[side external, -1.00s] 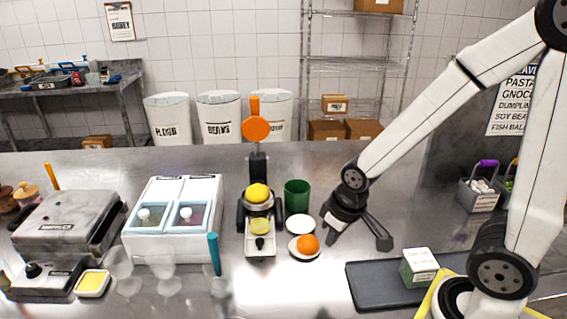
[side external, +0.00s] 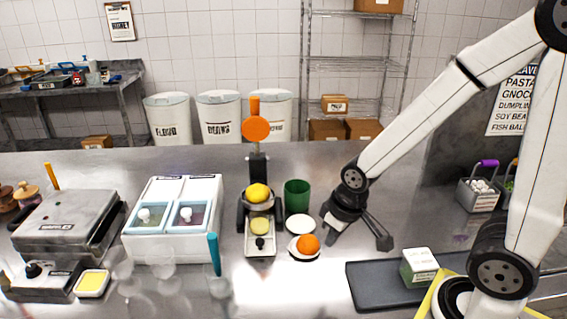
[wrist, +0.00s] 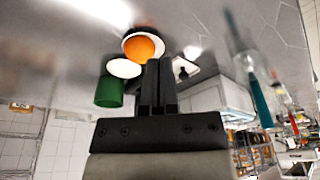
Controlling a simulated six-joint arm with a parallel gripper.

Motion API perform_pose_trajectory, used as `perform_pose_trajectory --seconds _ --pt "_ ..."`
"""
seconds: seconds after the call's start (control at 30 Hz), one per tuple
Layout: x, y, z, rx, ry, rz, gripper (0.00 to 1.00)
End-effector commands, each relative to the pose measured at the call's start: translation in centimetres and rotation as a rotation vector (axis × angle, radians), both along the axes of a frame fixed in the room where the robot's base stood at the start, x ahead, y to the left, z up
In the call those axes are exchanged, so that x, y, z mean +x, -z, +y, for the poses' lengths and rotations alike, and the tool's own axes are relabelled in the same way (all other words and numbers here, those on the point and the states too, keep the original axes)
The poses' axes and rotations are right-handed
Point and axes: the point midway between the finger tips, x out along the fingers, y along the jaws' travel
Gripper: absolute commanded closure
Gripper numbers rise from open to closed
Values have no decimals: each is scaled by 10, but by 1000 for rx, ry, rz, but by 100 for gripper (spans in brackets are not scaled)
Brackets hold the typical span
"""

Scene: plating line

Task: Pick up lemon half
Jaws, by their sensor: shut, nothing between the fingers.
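A yellow lemon piece (side external: 258,192) sits in the bowl of the citrus press (side external: 260,247) in the side view. A paler yellow round (side external: 260,226) lies lower on the press; I cannot tell whether it is fruit or juice. An orange fruit (side external: 308,243) rests on a small white saucer, and it also shows beyond my fingers in the wrist view (wrist: 143,46). My gripper (side external: 331,238) is shut and empty, low over the counter just right of the orange. The shut fingers (wrist: 157,66) stand upright in the wrist view. I cannot make out the lemon there.
An empty white saucer (side external: 299,225) and a green cup (side external: 297,194) stand between the press and my gripper. A white two-lid container (side external: 172,250), a blue-handled tool (side external: 214,253) and clear glasses are left. A dark tray (side external: 372,290) holding a box (side external: 419,267) is right.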

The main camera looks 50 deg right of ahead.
Motion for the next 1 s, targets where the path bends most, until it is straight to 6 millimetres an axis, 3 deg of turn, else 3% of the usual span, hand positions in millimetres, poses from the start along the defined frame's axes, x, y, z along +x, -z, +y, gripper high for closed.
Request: perform_pose_trajectory --seconds 0.5,0.8,1.0 --pt "0 0 0 0 0 0 97" --pt "0 0 0 0 0 0 2" --pt "0 0 0 0 0 0 0"
